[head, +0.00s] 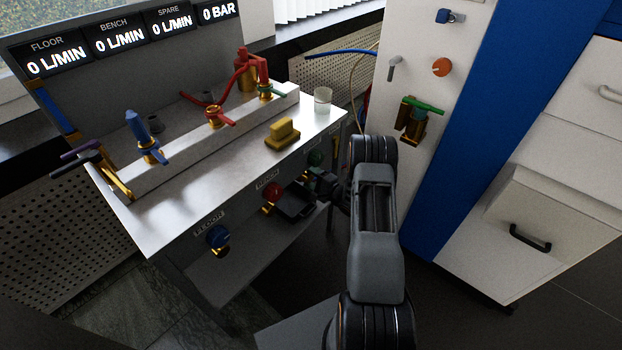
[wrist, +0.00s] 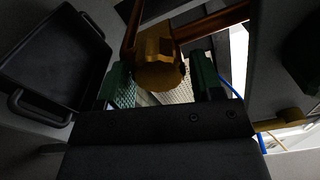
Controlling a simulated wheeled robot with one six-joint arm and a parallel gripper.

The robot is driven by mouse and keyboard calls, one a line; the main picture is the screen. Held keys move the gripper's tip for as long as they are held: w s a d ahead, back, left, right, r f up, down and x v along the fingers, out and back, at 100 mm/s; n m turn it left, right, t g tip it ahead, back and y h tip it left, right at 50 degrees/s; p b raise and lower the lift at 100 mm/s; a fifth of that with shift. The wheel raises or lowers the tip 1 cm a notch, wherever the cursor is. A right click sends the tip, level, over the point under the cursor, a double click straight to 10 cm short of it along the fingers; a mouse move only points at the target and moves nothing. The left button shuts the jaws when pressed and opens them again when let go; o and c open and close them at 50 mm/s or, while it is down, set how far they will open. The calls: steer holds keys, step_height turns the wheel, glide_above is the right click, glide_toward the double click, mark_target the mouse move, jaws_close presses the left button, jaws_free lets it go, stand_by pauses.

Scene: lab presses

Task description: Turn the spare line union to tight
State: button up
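The brass hex union (wrist: 160,68), which I take to be the spare line's, shows in the wrist view with copper-coloured pipes beside and above it. My gripper (wrist: 161,82) has its two green-padded fingers on either side of the union, open, with a visible gap at each side. In the head view my arm reaches under the bench's right end, beside the green knob (head: 315,158). My arm and the bench front hide the union and the fingertips there. Whether the union is loose or tight cannot be told.
A dark tray with a handle (wrist: 50,62) is close on the left in the wrist view. In the head view a red knob (head: 271,192) and a blue knob (head: 217,237) sit left along the bench front. A white cabinet (head: 465,110) stands right of my arm.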

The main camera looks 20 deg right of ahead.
steer(key=shift+o, duration=1.1)
steer(key=shift+s, duration=0.15)
steer(key=p+v, duration=0.2)
steer(key=v, duration=1.1)
steer(key=shift+s+d, duration=0.2)
steer(key=shift+s, duration=0.05)
